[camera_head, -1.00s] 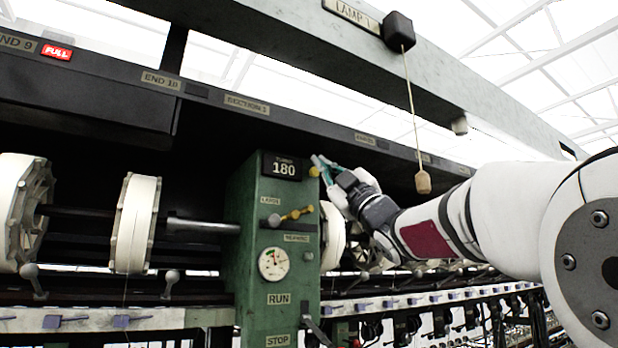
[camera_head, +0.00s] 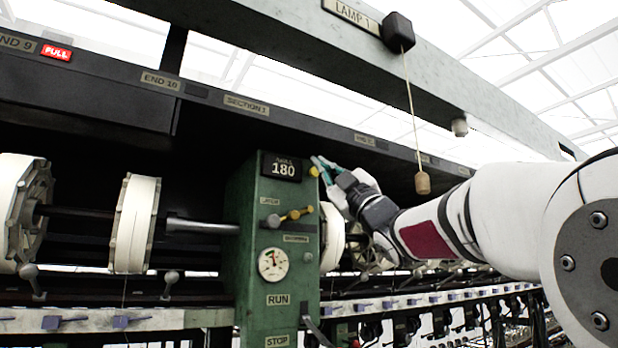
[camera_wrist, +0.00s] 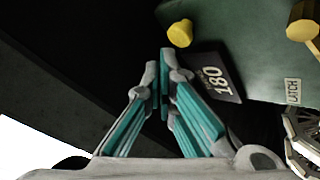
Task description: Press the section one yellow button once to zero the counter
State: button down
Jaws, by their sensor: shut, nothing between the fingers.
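The yellow button (camera_head: 314,171) sticks out from the upper right side of the green control post (camera_head: 250,215). It also shows in the wrist view as a yellow knob (camera_wrist: 180,33). The counter (camera_head: 281,167) at the top of the post reads 180. My gripper (camera_head: 318,163) is shut and empty, with its teal fingers close to the button. In the wrist view the closed fingertips (camera_wrist: 159,68) are just below and left of the button, and a gap shows between them in the picture. I cannot tell how far apart they are in depth.
A yellow-tipped lever (camera_head: 295,214) and a gauge (camera_head: 273,263) are on the post below the counter. White reels (camera_head: 136,223) stand to the left. A dark beam with labels runs above. A wooden pull (camera_head: 423,183) hangs on a cord above my arm.

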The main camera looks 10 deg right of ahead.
jog(key=shift+w, duration=0.15)
jog(key=shift+w+a+b, duration=0.1)
jog(key=shift+w+b, duration=0.2)
jog(key=shift+b, duration=0.05)
jog(key=shift+w+a, duration=0.2)
jog(key=shift+w, duration=0.25)
dwell(0.7)
dwell(0.4)
jog(key=shift+s+d+b, duration=0.3)
jog(key=shift+s+b, duration=0.05)
jog(key=shift+s, duration=0.55)
jog(key=shift+s+d, duration=0.25)
jog(key=shift+s, duration=0.55)
jog(key=shift+s+d, duration=0.3)
jog(key=shift+s, duration=0.45)
jog(key=shift+s+d, duration=0.25)
jog(key=shift+s, duration=0.55)
